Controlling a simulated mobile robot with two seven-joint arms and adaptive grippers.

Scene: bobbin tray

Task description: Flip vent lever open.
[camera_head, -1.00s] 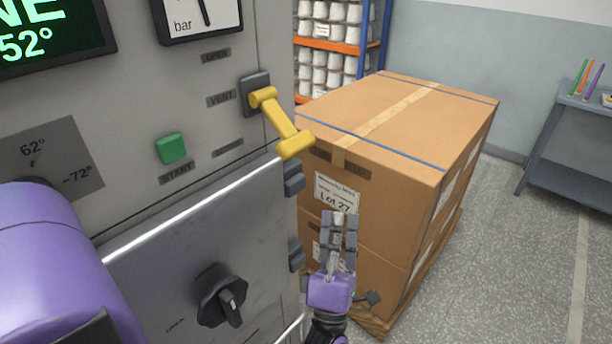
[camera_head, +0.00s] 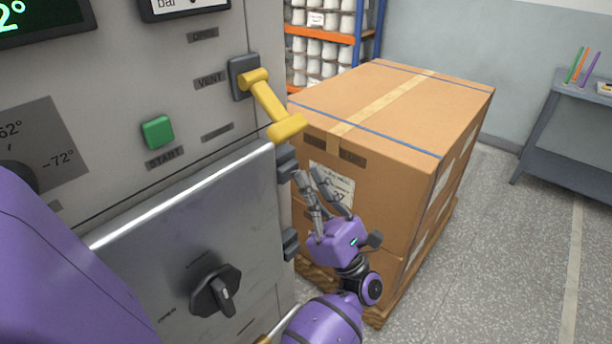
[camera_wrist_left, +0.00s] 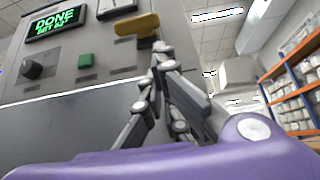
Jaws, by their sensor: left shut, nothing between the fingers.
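The yellow vent lever (camera_head: 268,97) sticks out from a dark mount (camera_head: 243,77) beside the VENT label on the machine's front. It slants down and to the right in the head view, ending in a crossbar. In the left wrist view, the yellow lever (camera_wrist_left: 137,25) shows just above the fingertips. My left gripper (camera_head: 309,175) is below the lever, fingers pointing up, shut and empty. It looks apart from the lever in the head view; in the wrist view the tips (camera_wrist_left: 160,52) appear close under it. My right gripper is not in view.
A green START button (camera_head: 158,132) and a black knob (camera_head: 215,291) are on the machine. A large strapped carton (camera_head: 395,120) on a pallet stands right behind the gripper. Shelves (camera_head: 322,33) and a grey side table (camera_head: 570,130) stand farther back.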

